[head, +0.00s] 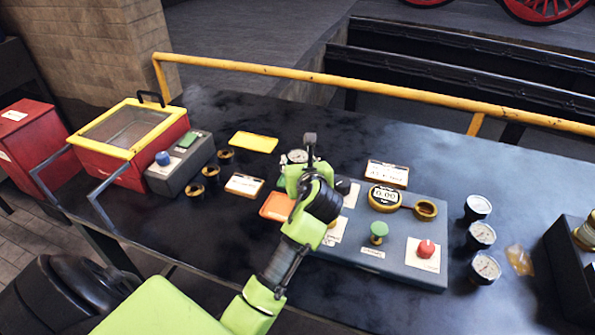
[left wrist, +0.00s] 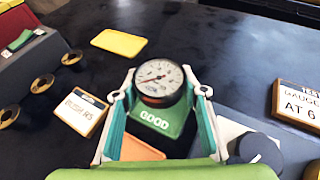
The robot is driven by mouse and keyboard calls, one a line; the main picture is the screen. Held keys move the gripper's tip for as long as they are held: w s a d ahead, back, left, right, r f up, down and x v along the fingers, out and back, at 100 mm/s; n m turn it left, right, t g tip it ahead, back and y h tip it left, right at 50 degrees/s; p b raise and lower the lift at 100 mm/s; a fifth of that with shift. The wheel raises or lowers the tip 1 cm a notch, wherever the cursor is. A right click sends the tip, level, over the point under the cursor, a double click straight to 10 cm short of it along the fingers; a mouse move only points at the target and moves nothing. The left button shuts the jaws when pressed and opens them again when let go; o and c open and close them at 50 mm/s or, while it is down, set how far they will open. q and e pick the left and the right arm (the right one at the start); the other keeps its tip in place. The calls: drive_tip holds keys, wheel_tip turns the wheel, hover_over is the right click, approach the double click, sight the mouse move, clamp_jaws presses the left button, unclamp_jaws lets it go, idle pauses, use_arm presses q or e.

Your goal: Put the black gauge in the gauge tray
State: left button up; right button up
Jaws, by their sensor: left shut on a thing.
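A round gauge with a white dial and dark case (left wrist: 160,80) is between the fingers of my left gripper (left wrist: 158,92). In the head view the gauge (head: 296,156) shows just beyond the left gripper (head: 305,172), over the workbench. The left gripper is shut on it. A green plate marked GOOD (left wrist: 158,120) shows just below the gauge in the left wrist view; I cannot tell the height between them. No tray is clearly marked as the gauge tray. My right gripper is not in view.
Several dark-cased gauges (head: 481,235) stand at the right. A grey test panel (head: 400,253) with knobs lies right of the gripper. A yellow plate (head: 253,142), an orange plate (head: 276,207), brass rings (head: 211,173) and a red box (head: 103,170) are to the left. The bench's far side is clear.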

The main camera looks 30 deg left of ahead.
use_arm(q)
drive_tip(key=f, duration=0.3)
drive_tip(key=shift+w+a+f, duration=0.2)
drive_tip(key=shift+w+a, duration=0.05)
drive_tip(key=shift+a, duration=0.1)
drive_tip(key=shift+f, duration=0.3)
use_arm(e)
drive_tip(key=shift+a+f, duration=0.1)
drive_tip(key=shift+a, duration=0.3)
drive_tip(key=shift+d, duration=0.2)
use_arm(q)
drive_tip(key=o, duration=1.2)
drive_tip(key=shift+f, duration=0.15)
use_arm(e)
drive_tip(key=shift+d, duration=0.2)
